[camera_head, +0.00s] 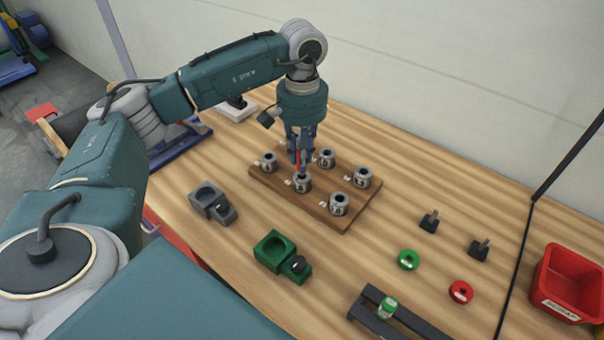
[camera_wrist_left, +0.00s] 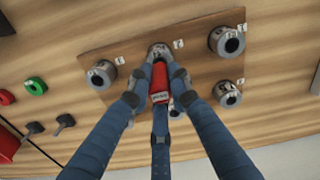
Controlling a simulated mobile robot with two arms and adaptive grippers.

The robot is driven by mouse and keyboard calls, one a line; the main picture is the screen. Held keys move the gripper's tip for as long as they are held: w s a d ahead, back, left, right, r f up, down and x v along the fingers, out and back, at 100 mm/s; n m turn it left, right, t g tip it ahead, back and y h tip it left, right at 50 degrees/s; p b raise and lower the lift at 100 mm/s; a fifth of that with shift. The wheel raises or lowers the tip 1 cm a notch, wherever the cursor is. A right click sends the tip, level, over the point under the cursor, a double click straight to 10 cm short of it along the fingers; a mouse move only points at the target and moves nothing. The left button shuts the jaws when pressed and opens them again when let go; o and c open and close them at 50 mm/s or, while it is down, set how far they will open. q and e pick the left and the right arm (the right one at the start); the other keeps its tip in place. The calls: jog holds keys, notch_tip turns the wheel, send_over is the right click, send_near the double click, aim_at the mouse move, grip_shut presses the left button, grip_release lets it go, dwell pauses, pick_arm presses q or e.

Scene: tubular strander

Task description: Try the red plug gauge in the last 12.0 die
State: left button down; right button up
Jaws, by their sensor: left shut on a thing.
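My left gripper (camera_head: 301,165) comes down from above over the wooden board (camera_head: 325,217) of dies and is shut on the red plug gauge. In the left wrist view the red gauge (camera_wrist_left: 160,86) sits between the fingers (camera_wrist_left: 160,76). A grey ring die (camera_head: 302,185) stands on the board directly below the fingertips; whether the gauge's tip is in it is hidden. Other grey dies stand around it, such as the front one (camera_head: 339,204), the right one (camera_head: 361,177) and the left one (camera_head: 268,162). Their numbers are too small to read surely. My right gripper is not in view.
A grey block (camera_head: 207,200) and a green block (camera_head: 274,251) stand in front of the board. Right of it are two black handled pieces (camera_head: 429,221), green and red rings (camera_head: 461,291), a dark rack (camera_head: 373,311) with a green-topped piece, and a red bin (camera_head: 568,285).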

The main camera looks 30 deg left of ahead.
pick_arm(q)
jog(key=shift+r+p, duration=1.3)
jog(key=shift+r, duration=1.05)
